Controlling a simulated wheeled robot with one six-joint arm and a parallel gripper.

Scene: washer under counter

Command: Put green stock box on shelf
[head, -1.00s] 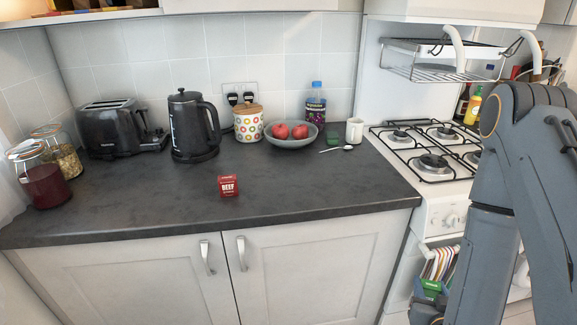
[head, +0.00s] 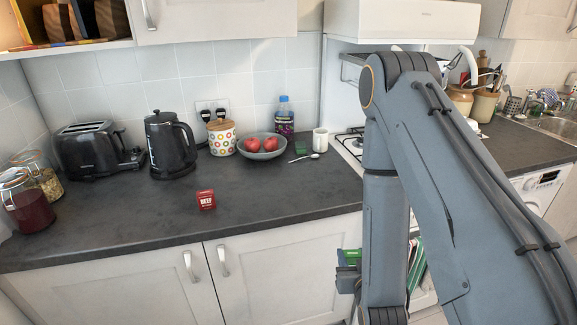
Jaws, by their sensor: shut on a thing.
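A green box (head: 351,257) is held in my gripper (head: 348,273), low in front of the counter's right end, beside the cooker. My gripper is shut on it; its fingertips are small and partly hidden by my arm. A second small dark green object (head: 300,148) sits on the counter near the white mug.
A red beef box (head: 206,200) stands on the open middle of the dark counter (head: 120,220). Behind it are a toaster (head: 90,150), kettle (head: 170,145), dotted jar (head: 222,138), fruit bowl (head: 262,147) and bottle (head: 284,117). Books or boards (head: 77,18) occupy the shelf.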

